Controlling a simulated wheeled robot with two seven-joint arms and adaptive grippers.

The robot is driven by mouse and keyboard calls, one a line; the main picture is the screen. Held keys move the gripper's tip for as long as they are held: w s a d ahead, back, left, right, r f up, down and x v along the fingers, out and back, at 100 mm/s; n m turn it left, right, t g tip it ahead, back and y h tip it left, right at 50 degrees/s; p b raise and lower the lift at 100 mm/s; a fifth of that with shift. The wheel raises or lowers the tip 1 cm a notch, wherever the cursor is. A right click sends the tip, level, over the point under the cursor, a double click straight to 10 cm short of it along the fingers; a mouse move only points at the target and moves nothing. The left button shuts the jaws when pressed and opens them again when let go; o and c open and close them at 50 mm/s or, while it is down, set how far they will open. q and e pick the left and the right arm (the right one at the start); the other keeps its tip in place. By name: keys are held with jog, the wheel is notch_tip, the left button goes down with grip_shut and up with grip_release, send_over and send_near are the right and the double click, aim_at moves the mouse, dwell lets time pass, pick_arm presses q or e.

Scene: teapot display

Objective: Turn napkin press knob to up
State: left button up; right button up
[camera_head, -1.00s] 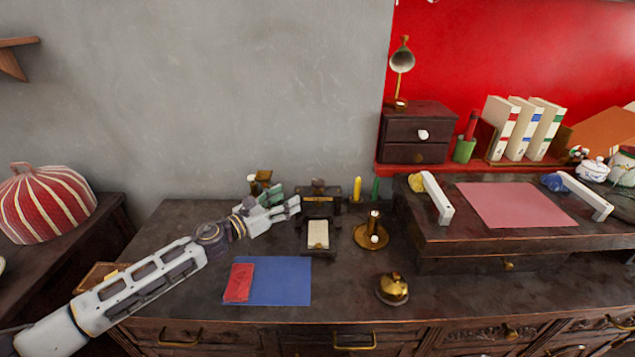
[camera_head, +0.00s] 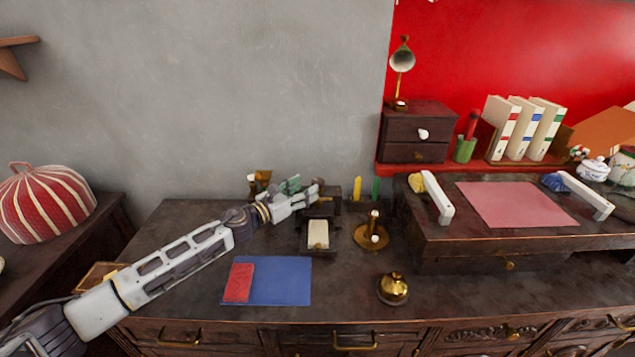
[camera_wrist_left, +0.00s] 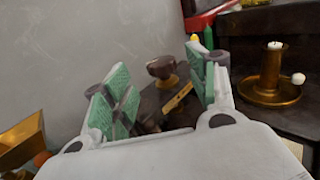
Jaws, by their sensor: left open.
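The napkin press (camera_head: 318,236) is a dark block with a pale napkin at its front, standing at the back of the desk. Its knob (camera_wrist_left: 161,66) is dark and rounded on a brass stem, and shows in the left wrist view between the fingers. A brass bar (camera_wrist_left: 178,97) lies on the press top below the knob. My left gripper (camera_head: 316,188) is open at the top of the press, its green-padded fingers to either side of the knob in the wrist view. I cannot tell if they touch it. In the head view the gripper hides much of the knob.
A brass candle holder (camera_head: 371,237) stands just right of the press. A yellow candle (camera_head: 357,188) is behind it. A brass bell (camera_head: 393,289), a blue sheet (camera_head: 285,281) and a red packet (camera_head: 239,283) lie nearer the front. The grey wall is close behind.

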aim_at(313, 183)
pick_arm(q)
jog(key=shift+x, duration=1.75)
jog(key=shift+b+x, duration=0.45)
jog(key=shift+x, duration=0.75)
jog(key=shift+w+d, duration=0.15)
jog(key=shift+w, duration=0.05)
pick_arm(e)
jog(key=shift+w+a+r, duration=0.1)
jog(key=shift+a+r, duration=0.05)
jog(key=shift+r, duration=0.75)
jog(key=shift+f, duration=0.1)
pick_arm(q)
jog(key=c, duration=1)
